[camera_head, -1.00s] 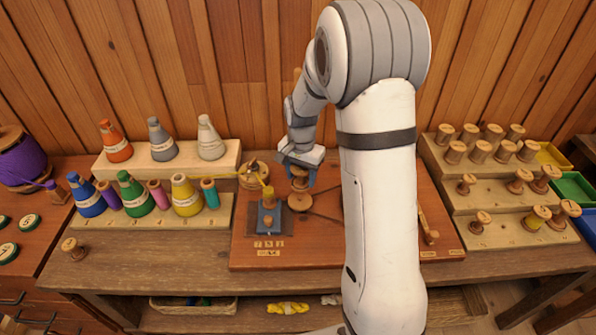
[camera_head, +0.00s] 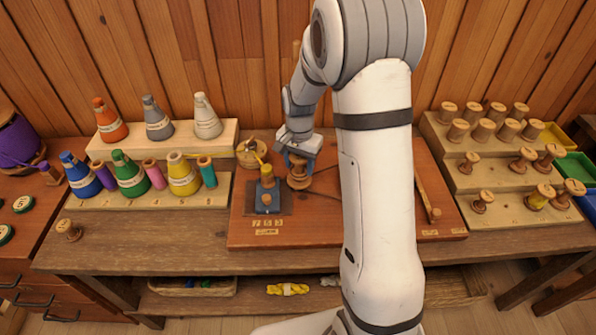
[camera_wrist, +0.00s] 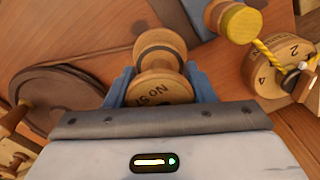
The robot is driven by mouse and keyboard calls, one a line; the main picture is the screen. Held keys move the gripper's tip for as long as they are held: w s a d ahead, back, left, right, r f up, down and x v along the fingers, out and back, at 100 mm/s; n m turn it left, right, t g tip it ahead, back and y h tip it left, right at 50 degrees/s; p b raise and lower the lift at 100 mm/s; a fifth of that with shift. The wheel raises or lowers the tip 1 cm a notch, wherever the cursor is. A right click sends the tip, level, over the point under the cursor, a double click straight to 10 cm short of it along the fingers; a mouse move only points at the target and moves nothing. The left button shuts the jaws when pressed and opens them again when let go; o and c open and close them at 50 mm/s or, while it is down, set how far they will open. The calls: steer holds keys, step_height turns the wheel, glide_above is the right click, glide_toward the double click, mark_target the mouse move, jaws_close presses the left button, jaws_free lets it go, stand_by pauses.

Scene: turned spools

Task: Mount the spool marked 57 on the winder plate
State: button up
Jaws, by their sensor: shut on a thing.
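My gripper (camera_head: 298,162) is over the middle of the red-brown winder board (camera_head: 335,225). Its blue fingers are shut on a pale wooden spool (camera_wrist: 160,88), whose near end shows "No 5" and a further digit I cannot read clearly. The spool also shows low under the gripper in the head view (camera_head: 298,183). Whether it touches a plate below is hidden. A dark round disc (camera_wrist: 62,100) lies left of the spool in the wrist view. The arm covers part of the board.
A blue block (camera_head: 267,190) with a yellow-topped post stands left of the gripper. A round numbered wooden dial (camera_wrist: 278,68) with yellow thread is close by. Coloured cones stand on the left rack (camera_head: 150,199); several spools stand on the right stepped rack (camera_head: 470,195).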

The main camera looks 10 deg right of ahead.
steer(key=shift+f, duration=0.3)
steer(key=shift+f+b, duration=0.55)
steer(key=shift+b, duration=0.25)
stand_by(1.3)
steer(key=o, duration=0.7)
steer(key=shift+r+p, duration=3.6)
steer(key=shift+r, duration=1.85)
